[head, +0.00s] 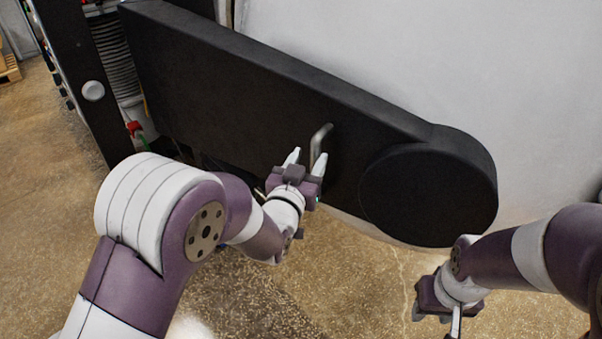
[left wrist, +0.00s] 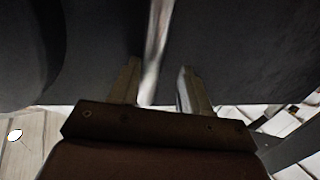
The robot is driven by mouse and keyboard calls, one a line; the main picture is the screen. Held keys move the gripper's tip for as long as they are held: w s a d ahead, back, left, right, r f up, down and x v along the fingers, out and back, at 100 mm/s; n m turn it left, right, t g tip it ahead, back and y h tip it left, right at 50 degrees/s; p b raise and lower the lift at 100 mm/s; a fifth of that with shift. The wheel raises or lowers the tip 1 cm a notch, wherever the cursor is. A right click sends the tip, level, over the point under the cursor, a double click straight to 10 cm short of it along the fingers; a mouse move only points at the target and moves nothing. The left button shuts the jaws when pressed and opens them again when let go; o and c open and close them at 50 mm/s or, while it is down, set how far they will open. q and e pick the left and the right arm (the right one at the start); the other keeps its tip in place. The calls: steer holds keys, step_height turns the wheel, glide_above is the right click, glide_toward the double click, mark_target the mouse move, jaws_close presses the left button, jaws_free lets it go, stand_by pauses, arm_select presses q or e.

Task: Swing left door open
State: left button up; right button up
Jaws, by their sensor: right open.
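A long black panel (head: 250,95) with a rounded end crosses the head view; I take it to be the left door or its arm. A metal bar handle (head: 321,142) stands out from its face, and the handle (left wrist: 156,50) also shows in the left wrist view. My left gripper (head: 306,161) is open at the handle. In the wrist view the bar runs between the two spread fingers (left wrist: 158,88), with gaps visible; I cannot tell whether either finger touches it. My right gripper (head: 437,312) is open and empty, low at the right, away from the panel.
A pale grey wall or vessel surface (head: 430,50) rises behind the panel. A black upright frame (head: 78,70) and a ribbed hose (head: 117,55) stand at the left. The speckled floor (head: 350,280) in front is clear.

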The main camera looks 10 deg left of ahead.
arm_select(q)
steer(key=s+a+b, duration=0.2)
steer(key=s, duration=1)
steer(key=shift+a, duration=0.25)
steer(key=s+f+g+y, duration=0.1)
steer(key=s+f+g, duration=0.3)
steer(key=f+g, duration=0.65)
steer(key=s+a+f+n+g+y, duration=0.2)
steer(key=s+a+f+g, duration=0.1)
steer(key=s+a+g, duration=0.2)
steer(key=shift+s+a+f+g, duration=0.4)
steer(key=shift+s+a, duration=0.6)
steer(key=shift+a, duration=0.85)
